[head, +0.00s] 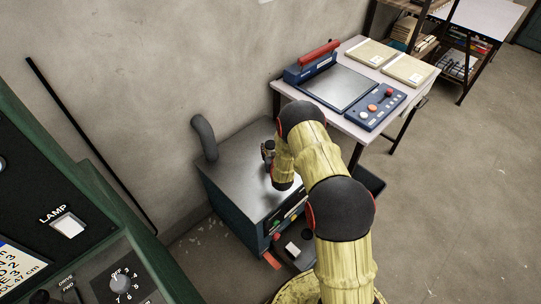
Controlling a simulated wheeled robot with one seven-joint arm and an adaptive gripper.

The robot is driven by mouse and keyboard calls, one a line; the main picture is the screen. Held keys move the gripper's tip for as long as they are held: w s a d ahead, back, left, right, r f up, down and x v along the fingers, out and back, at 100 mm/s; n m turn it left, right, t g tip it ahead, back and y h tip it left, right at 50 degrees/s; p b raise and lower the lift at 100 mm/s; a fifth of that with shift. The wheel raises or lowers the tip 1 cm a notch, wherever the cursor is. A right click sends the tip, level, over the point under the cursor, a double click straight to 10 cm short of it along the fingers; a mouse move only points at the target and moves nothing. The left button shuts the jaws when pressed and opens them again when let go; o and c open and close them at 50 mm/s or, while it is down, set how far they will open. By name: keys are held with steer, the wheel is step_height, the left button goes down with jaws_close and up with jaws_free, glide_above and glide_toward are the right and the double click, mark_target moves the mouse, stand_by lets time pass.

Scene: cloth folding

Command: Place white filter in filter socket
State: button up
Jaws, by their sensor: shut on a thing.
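My gripper (268,154) is above the metal top of a blue cabinet (235,150), near the cabinet's back right part. It is small in the head view and partly covered by my own wrist. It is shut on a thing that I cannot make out. A small white piece (292,249) shows in a dark tray-like part (306,260) low at the cabinet's front. I cannot tell whether this piece is the white filter or part of the machine. I cannot pick out the filter socket with certainty.
A grey bent pipe (204,138) rises from the cabinet's back left. A red tab (271,261) is at its lower front. A white table (355,50) behind holds a blue press with a red handle (319,53). A green console (90,225) fills the lower left. Floor is clear at right.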

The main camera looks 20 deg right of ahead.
steer(key=shift+f+b, duration=0.6)
steer(key=shift+f, duration=1.05)
steer(key=shift+f, duration=0.15)
steer(key=o, duration=1.1)
steer(key=shift+o, duration=0.3)
